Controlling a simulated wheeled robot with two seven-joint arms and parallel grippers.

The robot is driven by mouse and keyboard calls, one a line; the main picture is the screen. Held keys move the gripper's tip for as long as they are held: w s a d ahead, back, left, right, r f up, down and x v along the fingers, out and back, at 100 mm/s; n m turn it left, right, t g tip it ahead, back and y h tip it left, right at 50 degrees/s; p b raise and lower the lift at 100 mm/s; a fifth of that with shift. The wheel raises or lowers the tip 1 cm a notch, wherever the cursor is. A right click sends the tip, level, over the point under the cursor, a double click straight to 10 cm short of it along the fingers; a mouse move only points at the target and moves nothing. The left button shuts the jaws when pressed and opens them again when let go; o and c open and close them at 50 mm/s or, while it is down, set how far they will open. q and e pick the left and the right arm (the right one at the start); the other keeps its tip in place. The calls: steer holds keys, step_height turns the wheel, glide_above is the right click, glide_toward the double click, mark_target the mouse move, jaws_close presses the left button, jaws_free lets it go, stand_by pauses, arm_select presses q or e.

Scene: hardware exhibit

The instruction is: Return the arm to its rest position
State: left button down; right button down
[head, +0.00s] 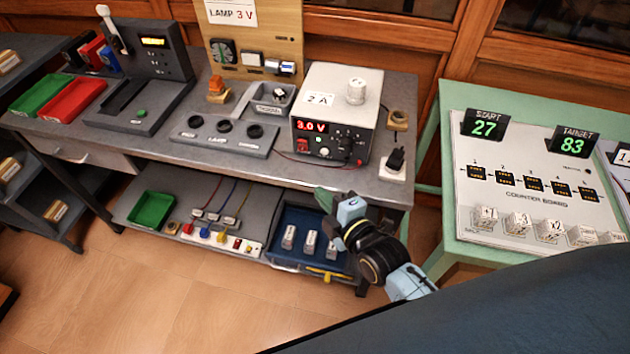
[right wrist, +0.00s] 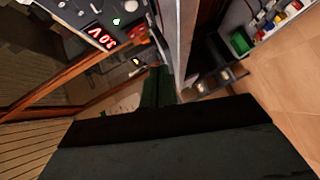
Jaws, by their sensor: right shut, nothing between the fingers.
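My right gripper (head: 326,198) is in front of the right part of the grey workbench (head: 290,178), close to its front edge in the head view. It is shut and holds nothing. In the right wrist view the dark gripper fingers (right wrist: 158,85) show at the centre, together, with the bench edge beside them. My right arm reaches in from the lower right of the head view. My left gripper does not show in either view.
A green table (head: 445,185) with a counter board (head: 530,190) stands right. Floor at lower left is clear.

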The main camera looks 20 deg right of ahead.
steer(key=shift+s+d, duration=0.1)
steer(key=shift+s, duration=0.15)
stand_by(0.4)
steer(key=s+d+f+m+g+h, duration=0.1)
steer(key=s+f+m+g, duration=0.4)
steer(key=f, duration=0.7)
steer(key=s+d+f+m+g+h, duration=0.1)
steer(key=s+d+f+m+g, duration=0.1)
steer(key=s+f, duration=0.8)
steer(key=s+d+f+m+g, duration=0.2)
steer(key=s+f+m+g, duration=0.1)
steer(key=s+f, duration=0.5)
steer(key=s+d+f+m+g+h, duration=0.1)
steer(key=s+d+f+m+g, duration=0.2)
steer(key=s+f, duration=0.6)
steer(key=s+m+g, duration=0.1)
steer(key=s+m, duration=0.1)
steer(key=s, duration=0.3)
steer(key=shift+s+d, duration=0.15)
steer(key=shift+s, duration=0.1)
